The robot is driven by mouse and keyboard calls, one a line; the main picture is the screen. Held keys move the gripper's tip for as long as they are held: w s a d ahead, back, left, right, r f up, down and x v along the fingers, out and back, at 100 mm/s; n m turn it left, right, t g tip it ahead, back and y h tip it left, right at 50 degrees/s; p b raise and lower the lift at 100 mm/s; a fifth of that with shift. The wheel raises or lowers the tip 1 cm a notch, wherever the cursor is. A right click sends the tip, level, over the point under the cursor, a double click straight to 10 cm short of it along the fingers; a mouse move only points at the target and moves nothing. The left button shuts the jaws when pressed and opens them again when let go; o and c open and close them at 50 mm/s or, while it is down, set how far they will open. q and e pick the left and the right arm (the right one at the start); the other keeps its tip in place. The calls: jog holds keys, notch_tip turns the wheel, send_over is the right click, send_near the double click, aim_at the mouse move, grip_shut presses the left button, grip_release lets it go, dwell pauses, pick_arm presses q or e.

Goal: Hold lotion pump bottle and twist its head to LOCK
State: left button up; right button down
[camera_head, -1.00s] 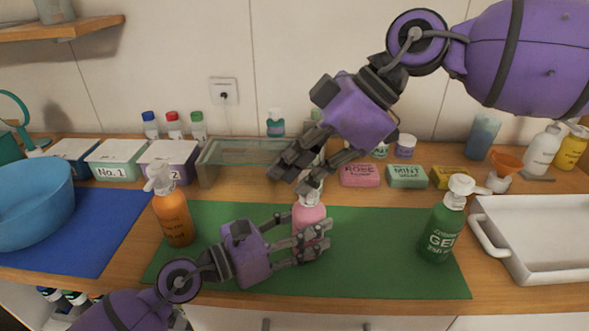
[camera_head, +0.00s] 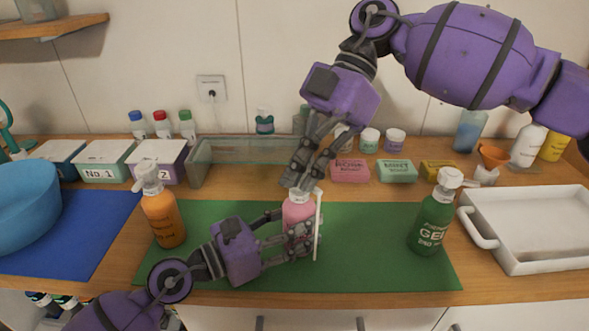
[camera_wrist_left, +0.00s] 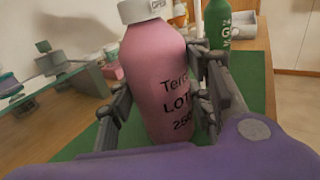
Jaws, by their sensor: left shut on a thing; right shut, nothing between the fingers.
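The pink lotion bottle (camera_head: 296,213) stands upright on the green mat (camera_head: 380,265). My left gripper (camera_head: 300,236) is shut around its body from the left. In the left wrist view the bottle (camera_wrist_left: 160,75) sits between the two fingers (camera_wrist_left: 165,105), its dark lettering partly covered, with a white collar (camera_wrist_left: 140,10) on top. My right gripper (camera_head: 298,180) is shut and empty, pointing down at the bottle's top. Its fingers hide most of the pump head. A thin white upright piece (camera_head: 318,225) shows along the bottle's right side; I cannot tell how it joins the pump.
An orange pump bottle (camera_head: 163,215) stands left on the mat, a green gel bottle (camera_head: 434,215) right. A white tray (camera_head: 530,265) is at far right, a blue basin (camera_head: 25,205) at far left. Soap bars (camera_head: 397,171) and a glass box (camera_head: 240,152) line the back.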

jog(key=shift+w+d, duration=0.15)
jog(key=shift+d, duration=0.55)
jog(key=shift+w+d, duration=0.15)
jog(key=shift+d, duration=0.15)
jog(key=shift+w+a, duration=0.1)
jog(key=shift+a, duration=0.05)
dwell(1.1)
jog(key=shift+w+a, duration=0.45)
jog(key=shift+w, duration=0.05)
notch_tip(320, 180, up, 8)
jog(key=w, duration=0.2)
jog(key=shift+d, duration=0.2)
dwell(0.4)
jog(key=shift+f, duration=0.1)
